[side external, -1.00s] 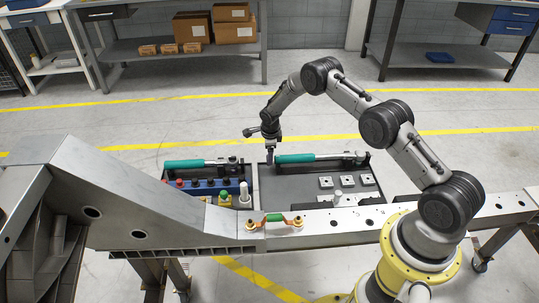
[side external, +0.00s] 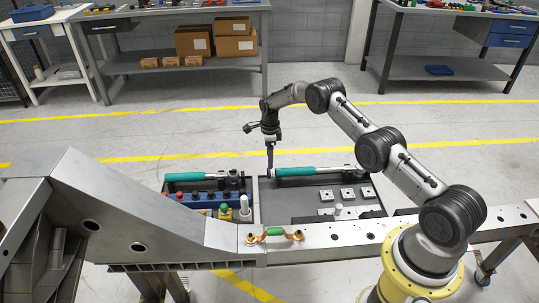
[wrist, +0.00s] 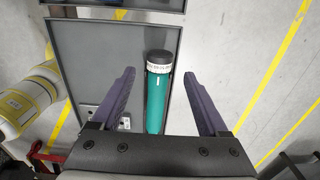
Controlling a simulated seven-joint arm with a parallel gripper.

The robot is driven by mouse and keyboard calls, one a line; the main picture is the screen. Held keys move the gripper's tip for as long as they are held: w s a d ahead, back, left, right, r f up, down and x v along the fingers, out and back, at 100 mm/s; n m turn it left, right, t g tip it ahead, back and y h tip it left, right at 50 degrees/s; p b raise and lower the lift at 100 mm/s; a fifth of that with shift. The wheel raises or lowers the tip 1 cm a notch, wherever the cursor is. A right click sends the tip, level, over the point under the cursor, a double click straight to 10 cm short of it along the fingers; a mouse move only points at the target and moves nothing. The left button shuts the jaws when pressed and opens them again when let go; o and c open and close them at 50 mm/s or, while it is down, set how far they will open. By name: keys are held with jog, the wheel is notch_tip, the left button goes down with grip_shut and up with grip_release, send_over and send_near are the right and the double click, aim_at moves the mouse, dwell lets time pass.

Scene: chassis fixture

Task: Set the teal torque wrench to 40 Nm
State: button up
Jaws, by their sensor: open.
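A teal torque wrench (side external: 298,171) lies along the far edge of the right-hand tray, its handle end toward the left. A second teal-handled wrench (side external: 190,177) lies in the left-hand tray. My gripper (side external: 270,172) points down at the handle end of the right-hand wrench. In the wrist view my gripper (wrist: 159,73) is open, with one finger on each side of the teal handle (wrist: 157,105) and a visible gap to each. The handle ends in a dark cap, with a white marked ring below it. The ring's numbers are too small to read. My gripper's body hides the wrench's head there.
The grey tray (side external: 290,205) holds several small metal blocks (side external: 347,193) and a white peg. The left-hand tray has a blue rack (side external: 195,198) and coloured knobs.

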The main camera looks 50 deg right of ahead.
aim_at(270, 173)
notch_tip(270, 173, down, 9)
dwell(0.5)
jog(key=c, duration=0.9)
jog(key=shift+t+h, duration=1)
jog(key=o, duration=0.9)
